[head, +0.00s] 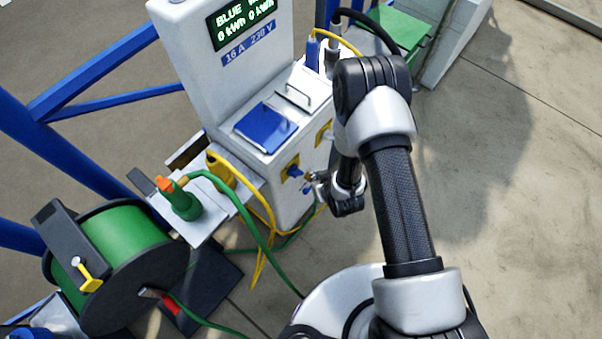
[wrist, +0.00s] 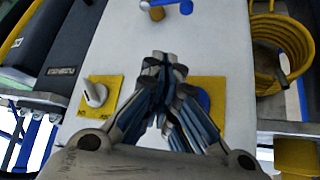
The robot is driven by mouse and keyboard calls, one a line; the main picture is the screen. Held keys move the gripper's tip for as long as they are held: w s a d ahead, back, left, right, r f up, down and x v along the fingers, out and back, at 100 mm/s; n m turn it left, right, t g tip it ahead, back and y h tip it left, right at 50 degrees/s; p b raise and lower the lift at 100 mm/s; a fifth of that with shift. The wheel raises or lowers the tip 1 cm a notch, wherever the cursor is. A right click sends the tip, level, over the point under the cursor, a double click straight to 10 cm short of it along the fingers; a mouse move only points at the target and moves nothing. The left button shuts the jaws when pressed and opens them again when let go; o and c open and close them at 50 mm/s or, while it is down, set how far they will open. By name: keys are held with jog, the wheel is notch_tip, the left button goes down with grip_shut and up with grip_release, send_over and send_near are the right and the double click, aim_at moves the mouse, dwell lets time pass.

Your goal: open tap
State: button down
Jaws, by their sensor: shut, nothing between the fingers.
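The tap (wrist: 157,4) shows at the top edge of the wrist view, cut off by the frame. It has a metal body and a blue lever (wrist: 185,7), and sits on the white face of the pedestal (wrist: 130,45). My gripper (wrist: 165,66) is shut and empty in front of that face, its fingertips below the tap in the picture and apart from it. It partly covers a yellow plate with a round blue part (wrist: 203,98). In the head view my gripper (head: 315,184) is close to the pedestal's side (head: 288,205), with its tips small and hard to make out.
A white knob (wrist: 95,95) on a yellow plate is left of my fingers. A coiled yellow hose (wrist: 285,50) hangs at right. In the head view, a green hose reel (head: 125,250) and loose hoses lie left of the pedestal. The floor at right (head: 500,150) is clear.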

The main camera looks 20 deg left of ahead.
jog(key=s+f, duration=0.1)
jog(key=f, duration=0.1)
jog(key=s+a+f, duration=0.1)
jog(key=shift+s+f, duration=0.2)
jog(key=shift+f, duration=0.15)
jog(key=b+x, duration=0.4)
jog(key=x, duration=0.6)
jog(key=shift+s, duration=0.1)
